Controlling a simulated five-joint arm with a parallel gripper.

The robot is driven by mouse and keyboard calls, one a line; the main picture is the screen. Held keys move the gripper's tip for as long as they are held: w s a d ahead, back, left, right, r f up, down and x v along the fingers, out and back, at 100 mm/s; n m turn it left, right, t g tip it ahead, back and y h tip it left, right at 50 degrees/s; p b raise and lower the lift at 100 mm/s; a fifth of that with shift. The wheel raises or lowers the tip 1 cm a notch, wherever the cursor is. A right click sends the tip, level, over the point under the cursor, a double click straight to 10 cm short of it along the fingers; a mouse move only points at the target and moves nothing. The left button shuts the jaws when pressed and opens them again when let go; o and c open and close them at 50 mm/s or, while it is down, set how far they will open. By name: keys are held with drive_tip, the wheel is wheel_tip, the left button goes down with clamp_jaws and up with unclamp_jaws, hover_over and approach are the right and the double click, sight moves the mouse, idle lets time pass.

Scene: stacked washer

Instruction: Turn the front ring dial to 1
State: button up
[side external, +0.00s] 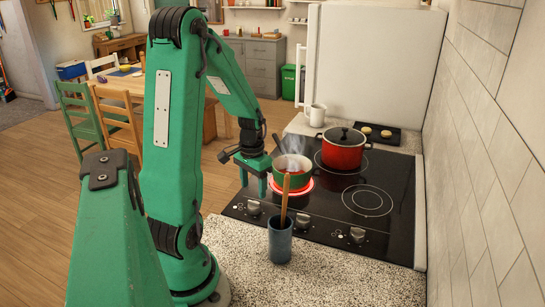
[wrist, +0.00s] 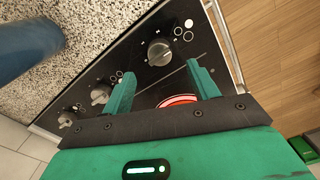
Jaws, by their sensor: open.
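Several grey dials sit in a row along the black hob's front edge. The nearest dial to my gripper is the left one (side external: 253,207) in the side view; it also shows in the wrist view (wrist: 160,50), just beyond my fingertips. The middle dial (side external: 304,221) and right dial (side external: 357,234) are farther away. Dial numbers are too small to read, and I cannot tell which dial serves the front ring. My gripper (side external: 254,188) is open and empty above the hob's left front part. In the wrist view its green fingers (wrist: 160,69) stand apart, touching no dial.
A green pot (side external: 291,178) steams on a glowing red ring beside my gripper. A red lidded pot (side external: 342,152) stands behind it. A blue cup (side external: 280,240) with a wooden spoon stands on the speckled counter (side external: 340,285) in front. The right front ring (side external: 367,200) is bare.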

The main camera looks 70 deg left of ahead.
sight(254, 202)
drive_tip(key=shift+f, duration=3.35)
drive_tip(key=shift+c, duration=0.2)
drive_tip(key=c, duration=0.9)
